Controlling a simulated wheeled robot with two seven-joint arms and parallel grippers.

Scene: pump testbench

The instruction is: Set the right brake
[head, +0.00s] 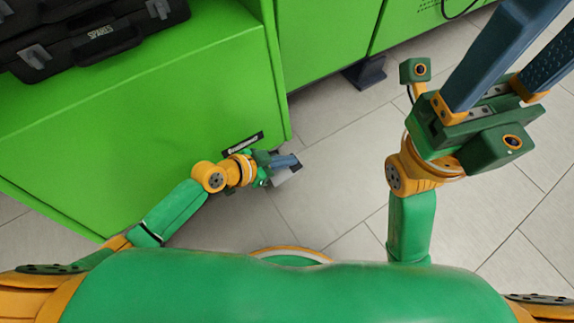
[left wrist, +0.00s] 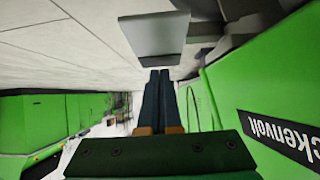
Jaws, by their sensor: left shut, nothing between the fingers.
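The brake looks like a grey plate (head: 291,176) low at the corner of the green bench, partly hidden under my left gripper. It also shows as a flat grey pedal (left wrist: 153,40) in the left wrist view, just ahead of the fingertips. My left gripper (head: 297,160) is shut and empty, its fingers at the plate. In the left wrist view the closed fingertips (left wrist: 160,72) are close to the pedal's near edge; I cannot tell whether they touch. My right gripper (head: 538,38) is open and empty, raised at the upper right, far from the brake.
The green bench (head: 140,110) stands close beside my left arm and carries a black case (head: 80,35). Another green cabinet (head: 325,45) stands behind, with a dark foot (head: 364,73) at its base. Tiled floor (head: 330,190) is clear between my arms.

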